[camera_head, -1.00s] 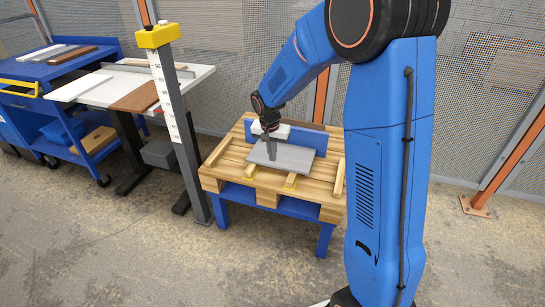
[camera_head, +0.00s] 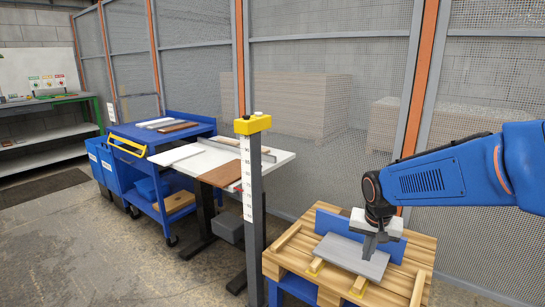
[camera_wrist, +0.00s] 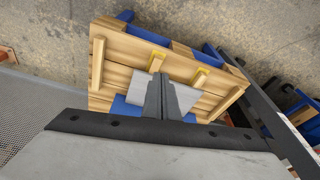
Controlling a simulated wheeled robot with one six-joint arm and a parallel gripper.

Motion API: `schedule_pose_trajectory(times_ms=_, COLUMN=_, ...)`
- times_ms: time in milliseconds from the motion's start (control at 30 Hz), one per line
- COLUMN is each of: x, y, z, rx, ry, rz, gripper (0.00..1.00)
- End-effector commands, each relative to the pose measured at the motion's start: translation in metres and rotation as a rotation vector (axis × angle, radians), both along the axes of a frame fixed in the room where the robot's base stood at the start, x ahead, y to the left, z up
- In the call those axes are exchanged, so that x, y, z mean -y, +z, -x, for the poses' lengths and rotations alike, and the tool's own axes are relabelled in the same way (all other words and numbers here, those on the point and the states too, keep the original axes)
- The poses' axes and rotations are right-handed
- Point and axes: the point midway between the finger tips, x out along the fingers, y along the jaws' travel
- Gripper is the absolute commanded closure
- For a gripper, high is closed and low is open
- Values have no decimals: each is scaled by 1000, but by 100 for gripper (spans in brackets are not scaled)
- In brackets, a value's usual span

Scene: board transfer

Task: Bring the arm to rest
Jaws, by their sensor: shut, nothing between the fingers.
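My gripper (camera_head: 369,254) points down over a light grey board (camera_head: 345,256) on the wooden-topped stand (camera_head: 415,256). The fingers are together with nothing between them. In the wrist view the closed fingers (camera_wrist: 160,85) hide the middle of the grey board (camera_wrist: 139,88), which shows on both sides of them. The gap between fingertips and board is hard to judge. My blue arm comes in from the right edge of the head view.
A yellow-topped post (camera_head: 253,150) stands left of the stand. Behind it are a white table (camera_head: 210,160) with a brown board (camera_head: 222,174) and a blue cart (camera_head: 150,132) with boards on top. A mesh fence (camera_head: 330,130) runs behind the stand.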

Motion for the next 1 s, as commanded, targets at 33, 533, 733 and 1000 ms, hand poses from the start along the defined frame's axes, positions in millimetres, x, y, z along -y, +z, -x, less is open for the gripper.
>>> schedule_pose_trajectory(times_ms=33, x=2, y=9, z=14, rx=12, ry=16, rz=1, gripper=100)
schedule_pose_trajectory(times_ms=533, x=12, y=51, z=140, rx=90, ry=215, rz=27, gripper=100)
schedule_pose_trajectory(times_ms=733, x=14, y=55, z=189, rx=124, ry=297, rz=44, gripper=100)
schedule_pose_trajectory(times_ms=1000, x=13, y=51, z=235, rx=155, ry=380, rz=63, gripper=100)
